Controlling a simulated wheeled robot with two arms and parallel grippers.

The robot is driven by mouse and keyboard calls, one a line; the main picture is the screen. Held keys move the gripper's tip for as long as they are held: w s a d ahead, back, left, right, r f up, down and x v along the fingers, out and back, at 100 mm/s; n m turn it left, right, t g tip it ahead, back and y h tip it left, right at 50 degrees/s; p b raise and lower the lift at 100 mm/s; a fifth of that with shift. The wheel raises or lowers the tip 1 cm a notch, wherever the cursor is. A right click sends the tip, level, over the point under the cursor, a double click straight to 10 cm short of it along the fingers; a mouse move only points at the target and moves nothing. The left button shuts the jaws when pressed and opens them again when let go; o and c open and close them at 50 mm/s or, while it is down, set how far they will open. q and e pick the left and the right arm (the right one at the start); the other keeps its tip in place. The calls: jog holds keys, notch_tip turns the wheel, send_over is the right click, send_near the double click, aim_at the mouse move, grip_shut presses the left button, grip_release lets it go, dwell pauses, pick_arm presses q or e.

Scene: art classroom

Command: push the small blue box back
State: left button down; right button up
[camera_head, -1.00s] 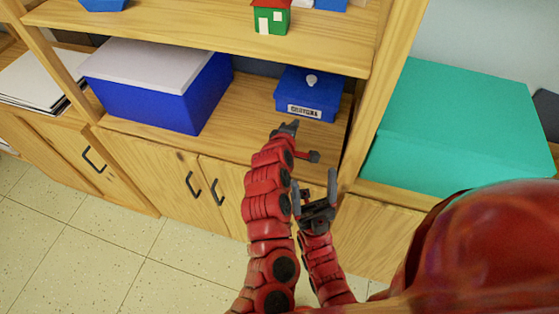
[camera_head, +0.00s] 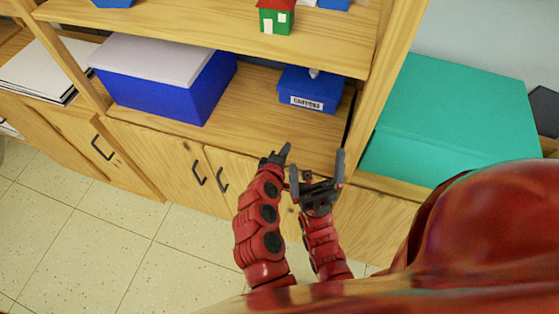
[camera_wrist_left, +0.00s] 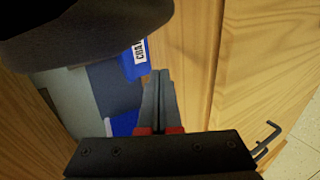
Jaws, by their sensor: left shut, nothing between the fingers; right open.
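The small blue box (camera_head: 309,90) stands on the open wooden shelf, with a white label on its front and a pale knob on its lid. Its lid lies partly under the shelf above, and bare shelf shows in front of it. My left gripper (camera_head: 281,154) is shut and empty, in front of the box and apart from it. In the left wrist view its closed fingers (camera_wrist_left: 158,100) show, and part of the blue box (camera_wrist_left: 130,63) with its label appears beyond. My right gripper (camera_head: 318,183) is open and empty, lower and to the right.
A large blue box (camera_head: 160,82) with a pale lid stands left on the same shelf. A wooden upright (camera_head: 378,95) closes the shelf on the right, with a big teal box (camera_head: 440,125) beyond. A toy house (camera_head: 276,17) sits on the upper shelf.

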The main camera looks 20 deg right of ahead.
pick_arm(q)
jog(key=s+a, duration=0.1)
jog(key=s+p, duration=0.1)
jog(key=s, duration=0.1)
jog(key=s+a+p, duration=0.1)
jog(key=shift+s+a, duration=0.3)
jog(key=shift+s, duration=0.05)
jog(key=shift+w+r, duration=0.15)
jog(key=shift+r, duration=0.05)
